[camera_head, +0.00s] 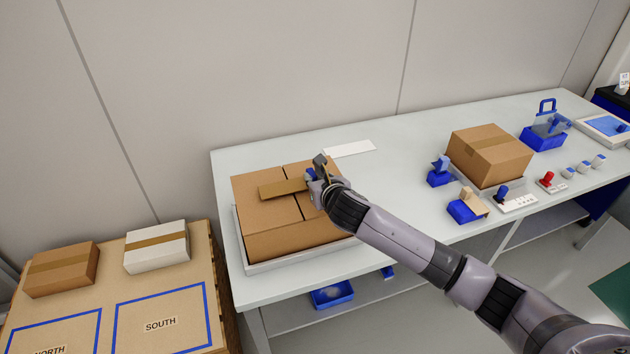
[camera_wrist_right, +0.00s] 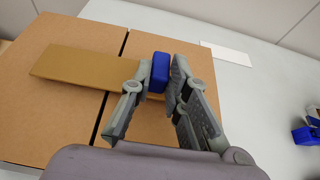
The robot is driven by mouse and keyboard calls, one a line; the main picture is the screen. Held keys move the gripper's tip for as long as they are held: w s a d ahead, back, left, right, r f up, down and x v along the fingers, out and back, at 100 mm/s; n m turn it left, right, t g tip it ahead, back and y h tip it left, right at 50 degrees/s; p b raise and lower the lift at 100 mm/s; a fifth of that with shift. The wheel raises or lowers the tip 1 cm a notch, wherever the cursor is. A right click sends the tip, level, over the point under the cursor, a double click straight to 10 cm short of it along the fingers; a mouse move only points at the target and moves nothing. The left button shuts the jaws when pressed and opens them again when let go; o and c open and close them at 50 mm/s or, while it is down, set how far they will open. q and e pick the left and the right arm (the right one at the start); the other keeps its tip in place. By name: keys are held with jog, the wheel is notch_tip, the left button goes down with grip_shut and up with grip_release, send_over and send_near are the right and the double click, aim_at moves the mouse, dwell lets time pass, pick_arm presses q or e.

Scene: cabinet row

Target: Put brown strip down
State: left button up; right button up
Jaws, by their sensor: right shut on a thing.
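The brown strip (camera_head: 283,188) lies over the top of a large cardboard box (camera_head: 275,242), across the dark seam between its flaps. In the right wrist view the strip (camera_wrist_right: 75,66) reaches left from a blue block (camera_wrist_right: 160,72) at its end. My right gripper (camera_head: 319,174) is shut on that blue end, above the right part of the box top; it also shows in the right wrist view (camera_wrist_right: 158,92). Whether the strip touches the box along its whole length I cannot tell. My left gripper is not in view.
The box sits in a pale tray (camera_head: 243,257) on the long table. A white card (camera_head: 349,149) lies behind it. A second taped box (camera_head: 487,152) and several blue fixtures stand to the right. A pallet (camera_head: 210,298) at left carries two small boxes.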

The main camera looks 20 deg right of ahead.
jog(key=shift+f, duration=0.55)
jog(key=shift+f, duration=0.15)
jog(key=o, duration=0.8)
jog(key=shift+c, duration=0.2)
jog(key=shift+r, duration=0.2)
jog(key=v, duration=1.2)
jog(key=shift+b, duration=0.3)
